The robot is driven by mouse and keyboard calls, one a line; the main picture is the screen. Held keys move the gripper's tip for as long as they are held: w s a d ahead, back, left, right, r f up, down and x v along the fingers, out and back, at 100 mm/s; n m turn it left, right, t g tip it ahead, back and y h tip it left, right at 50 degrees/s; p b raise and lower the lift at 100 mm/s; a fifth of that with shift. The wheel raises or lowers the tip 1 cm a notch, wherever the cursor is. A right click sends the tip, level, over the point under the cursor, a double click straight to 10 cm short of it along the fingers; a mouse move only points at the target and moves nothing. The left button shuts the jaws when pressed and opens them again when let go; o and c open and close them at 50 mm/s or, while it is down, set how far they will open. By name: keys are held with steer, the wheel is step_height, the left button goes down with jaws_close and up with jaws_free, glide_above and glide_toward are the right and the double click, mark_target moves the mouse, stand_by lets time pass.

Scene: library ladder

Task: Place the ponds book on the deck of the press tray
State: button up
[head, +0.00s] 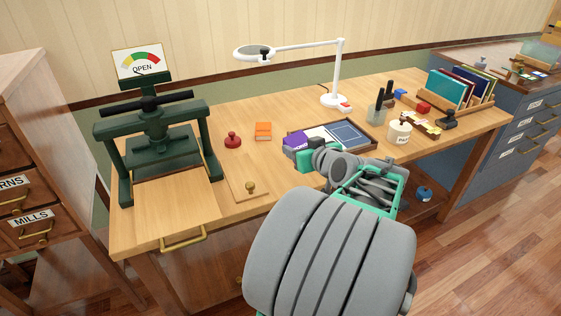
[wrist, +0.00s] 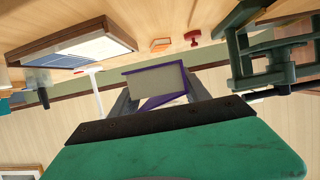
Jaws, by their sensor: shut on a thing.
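My gripper (head: 308,155) is shut on a purple book (head: 295,141), in front of the shallow tray on the bench. The wrist view, which is upside down, shows the purple book (wrist: 158,84) between my fingers (wrist: 160,98), its pale page edges toward the camera. I cannot read a title on it, so I cannot confirm it is the ponds book. The press tray (head: 172,202) is a flat wooden deck with a brass handle at the front, pulled out from the green press (head: 155,140) at the left. Its deck is bare.
A red stamp (head: 233,141), an orange book (head: 263,130) and a small board with a brass knob (head: 249,189) lie between the press and my gripper. A shallow dark-rimmed tray (head: 352,133) holds a blue panel. A white lamp (head: 335,98) stands behind. The gauge sign reads OPEN.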

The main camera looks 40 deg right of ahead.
steer(key=a+f+x, duration=0.1)
steer(key=x, duration=0.8)
glide_above(280, 164)
step_height(280, 164, down, 4)
steer(key=shift+s+f+b, duration=0.15)
steer(key=shift+b, duration=0.15)
steer(key=f, duration=0.3)
steer(key=shift+w+d+b, duration=0.1)
steer(key=shift+w+b, duration=0.15)
steer(key=shift+b, duration=0.05)
steer(key=shift+f+b, duration=0.25)
steer(key=shift+b, duration=0.05)
steer(key=o, duration=1.5)
steer(key=shift+r+p, duration=0.15)
steer(key=shift+p, duration=0.3)
